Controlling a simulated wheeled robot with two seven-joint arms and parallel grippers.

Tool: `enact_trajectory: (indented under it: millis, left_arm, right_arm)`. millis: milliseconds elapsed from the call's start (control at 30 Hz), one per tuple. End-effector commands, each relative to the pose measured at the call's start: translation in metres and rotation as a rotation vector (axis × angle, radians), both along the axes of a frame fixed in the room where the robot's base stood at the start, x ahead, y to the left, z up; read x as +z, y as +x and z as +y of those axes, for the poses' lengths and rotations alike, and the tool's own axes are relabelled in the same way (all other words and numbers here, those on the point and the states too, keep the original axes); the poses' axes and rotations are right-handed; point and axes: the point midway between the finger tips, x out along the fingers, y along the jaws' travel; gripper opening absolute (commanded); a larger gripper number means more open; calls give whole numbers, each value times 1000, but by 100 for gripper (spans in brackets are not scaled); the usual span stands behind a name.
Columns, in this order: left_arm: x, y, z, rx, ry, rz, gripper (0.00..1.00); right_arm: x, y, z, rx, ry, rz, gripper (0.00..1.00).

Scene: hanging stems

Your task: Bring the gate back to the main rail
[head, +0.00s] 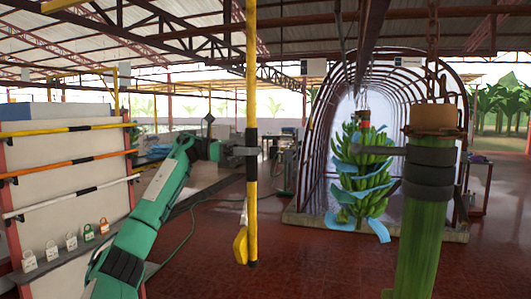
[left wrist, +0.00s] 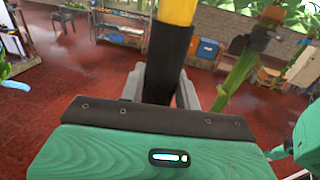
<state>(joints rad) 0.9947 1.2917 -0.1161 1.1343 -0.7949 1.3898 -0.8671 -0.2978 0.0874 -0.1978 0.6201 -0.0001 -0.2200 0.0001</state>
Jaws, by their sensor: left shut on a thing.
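A yellow pole (head: 251,85) with a black band (head: 251,140) hangs upright left of centre; its top leaves the head view. A yellow loop-like piece (head: 241,245) is beside its lower end. My left gripper (head: 246,151) is shut on the pole at the black band. The left wrist view shows this band (left wrist: 168,55) between the fingers. A dark overhead rail (head: 372,25) runs back from the top centre. I cannot make out where the gate joins it.
A thick green stem (head: 423,235) with dark bands hangs close on the right. A banana bunch (head: 362,180) with blue sheets hangs before an arched tunnel (head: 335,85). A white stand with striped bars (head: 70,165) and padlocks (head: 72,242) is at left. The red floor (head: 300,265) between is clear.

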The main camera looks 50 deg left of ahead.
Motion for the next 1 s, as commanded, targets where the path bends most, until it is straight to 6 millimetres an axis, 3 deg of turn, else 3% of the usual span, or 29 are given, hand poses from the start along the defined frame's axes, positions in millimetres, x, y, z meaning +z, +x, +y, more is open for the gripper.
enact_trajectory:
  millis: [467, 500, 567, 1000]
  left_arm:
    - [1, -4, 7, 3, -1, -4, 0]
    - [2, -4, 7, 3, -1, -4, 38]
    - [1, -4, 7, 3, -2, -3, 50]
    - [-1, -10, 14, 2, -1, -1, 52]
  right_arm:
    - [0, -1, 13, -2, 13, 1, 73]
    - [0, -2, 13, -2, 14, 2, 73]
    - [0, -2, 13, -1, 14, 2, 73]
    - [-3, -3, 7, 1, 8, 3, 73]
